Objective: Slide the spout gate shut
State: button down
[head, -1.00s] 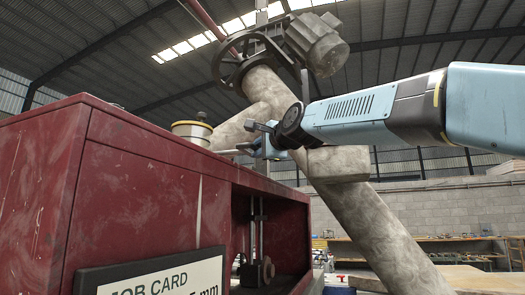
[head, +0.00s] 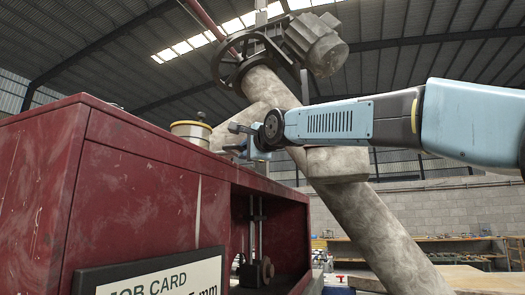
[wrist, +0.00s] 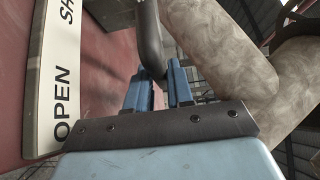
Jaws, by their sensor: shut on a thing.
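The spout is a dusty grey-beige pipe (head: 355,215) slanting down behind my arm, with a boxy collar (head: 338,162) on it. It also fills the right of the wrist view (wrist: 225,60). My gripper (head: 240,142) is above the red cabinet's top, left of the collar. In the wrist view, my gripper (wrist: 160,85) has its blue fingers shut on a dark grey bent handle (wrist: 150,38), which looks like the gate's handle. A white label strip (wrist: 42,80) reads "OPEN" and "SH", the rest cut off. The gate plate itself cannot be made out.
A red cabinet (head: 140,190) with a job card (head: 160,278) fills the left, close below my gripper. A cream round tin (head: 191,133) stands on it, just left of my gripper. A motor and wheel (head: 315,45) sit above.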

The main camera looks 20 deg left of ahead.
jog(key=shift+w+a+f, duration=0.1)
jog(key=shift+a+f, duration=0.05)
jog(key=shift+a, duration=0.5)
jog(key=shift+w+a+f, duration=0.1)
jog(key=shift+a+f, duration=0.05)
jog(key=shift+a, duration=0.5)
jog(key=c, duration=1.1)
grip_release()
jog(key=shift+r, duration=0.1)
jog(key=shift+d, duration=0.1)
jog(key=shift+s+r, duration=0.1)
jog(key=shift+s+d, duration=0.45)
jog(key=shift+d, duration=0.1)
jog(key=shift+v, duration=2.8)
